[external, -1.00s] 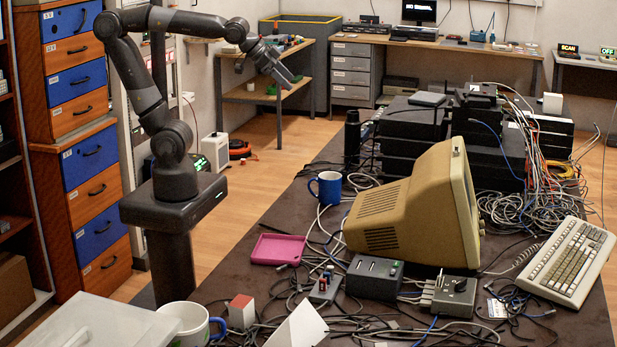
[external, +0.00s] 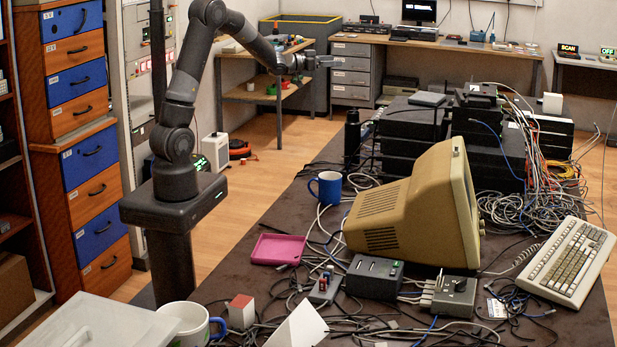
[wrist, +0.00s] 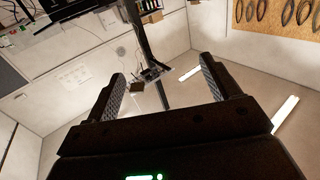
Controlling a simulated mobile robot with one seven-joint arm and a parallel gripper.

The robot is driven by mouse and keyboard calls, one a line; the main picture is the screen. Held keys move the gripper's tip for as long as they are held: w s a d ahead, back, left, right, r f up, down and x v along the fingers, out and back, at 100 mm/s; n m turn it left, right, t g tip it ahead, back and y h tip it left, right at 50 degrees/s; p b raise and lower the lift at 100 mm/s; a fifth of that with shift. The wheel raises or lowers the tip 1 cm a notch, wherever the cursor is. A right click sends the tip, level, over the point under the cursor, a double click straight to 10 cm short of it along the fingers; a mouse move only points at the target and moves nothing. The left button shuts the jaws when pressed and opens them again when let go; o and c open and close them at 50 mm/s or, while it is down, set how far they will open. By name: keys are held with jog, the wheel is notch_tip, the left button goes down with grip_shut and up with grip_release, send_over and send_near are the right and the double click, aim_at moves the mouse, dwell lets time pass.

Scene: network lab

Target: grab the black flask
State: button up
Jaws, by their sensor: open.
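The black flask (external: 352,138) stands upright on the dark table, behind the blue mug and left of the stacked black boxes, in the external view. My gripper (external: 328,62) is in the air, above and to the left of the flask, and points to the right. In the wrist view my gripper (wrist: 170,88) shows two spread fingers with nothing between them. The flask cannot be made out in the wrist view, which shows walls and room fittings.
A blue mug (external: 326,188) stands in front of the flask. Stacked black boxes (external: 408,140) stand close on its right. A beige monitor (external: 415,205), loose cables and a pink tray (external: 277,249) lie nearer. The air around my gripper looks clear.

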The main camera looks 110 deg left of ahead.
send_near(357, 136)
jog(key=s+a+f, duration=0.1)
jog(key=a, duration=0.2)
jog(key=x, duration=1)
jog(key=shift+w+a+f, duration=0.15)
jog(key=c, duration=1.5)
